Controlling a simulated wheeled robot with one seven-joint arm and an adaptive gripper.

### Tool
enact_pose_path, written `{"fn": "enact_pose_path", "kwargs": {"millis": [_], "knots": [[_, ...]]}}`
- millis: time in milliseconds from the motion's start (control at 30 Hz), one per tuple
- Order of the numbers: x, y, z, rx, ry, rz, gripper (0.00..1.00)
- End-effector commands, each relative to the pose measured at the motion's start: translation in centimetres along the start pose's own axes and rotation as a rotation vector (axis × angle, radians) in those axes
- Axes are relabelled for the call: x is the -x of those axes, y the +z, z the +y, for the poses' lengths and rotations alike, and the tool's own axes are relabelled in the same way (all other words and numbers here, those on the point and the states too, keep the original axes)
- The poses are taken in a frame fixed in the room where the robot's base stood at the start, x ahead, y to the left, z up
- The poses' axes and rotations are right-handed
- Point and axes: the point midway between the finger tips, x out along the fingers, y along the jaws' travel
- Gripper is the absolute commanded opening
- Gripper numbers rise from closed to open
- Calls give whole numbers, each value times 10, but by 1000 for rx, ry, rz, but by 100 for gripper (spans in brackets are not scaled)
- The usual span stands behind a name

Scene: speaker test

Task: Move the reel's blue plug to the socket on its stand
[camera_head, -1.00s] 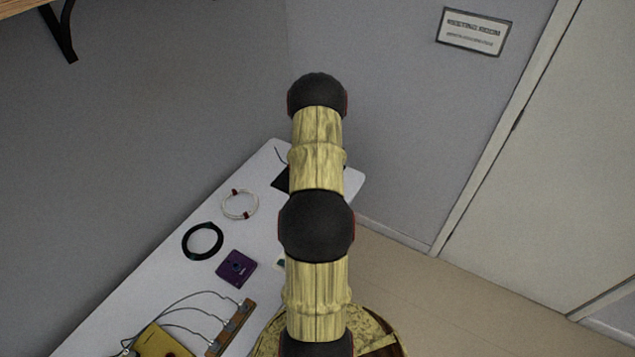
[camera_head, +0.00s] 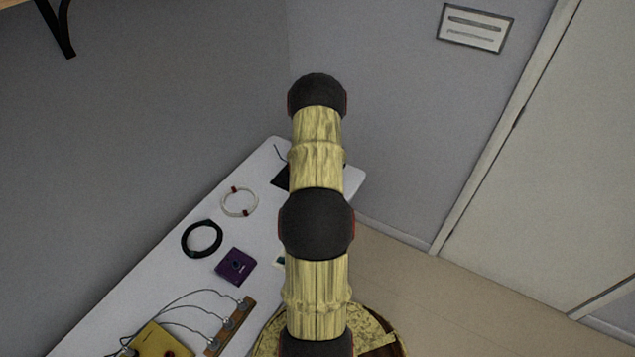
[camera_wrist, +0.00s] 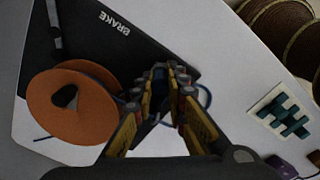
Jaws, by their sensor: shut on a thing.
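In the wrist view, the orange reel (camera_wrist: 50,112) stands at the left beside a black panel (camera_wrist: 115,45) lettered "BRAKE". My gripper (camera_wrist: 162,85) is closed around the small dark blue plug (camera_wrist: 159,74), just right of the reel and over the panel's edge. The fingers cover most of the plug. A blue cable loop (camera_wrist: 209,97) shows right of the fingers. In the head view my arm hides the gripper, plug and reel; the panel (camera_head: 281,180) partly shows.
The white table (camera_head: 170,270) also holds a white ring with red bands (camera_head: 226,208), a black coil (camera_head: 187,246), a purple box (camera_head: 235,266), a wooden strip with connectors (camera_head: 213,345) and a yellow box (camera_head: 150,345). A teal piece (camera_wrist: 283,112) lies right of the gripper.

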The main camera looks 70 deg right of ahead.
Motion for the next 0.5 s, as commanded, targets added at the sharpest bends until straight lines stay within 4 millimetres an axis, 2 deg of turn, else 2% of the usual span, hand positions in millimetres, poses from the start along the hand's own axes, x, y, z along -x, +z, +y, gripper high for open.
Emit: {"fn": "enact_pose_path", "kwargs": {"millis": [367,500], "knots": [[0,0,0,0,0,0,34],[0,0,0,0,0,0,35]]}}
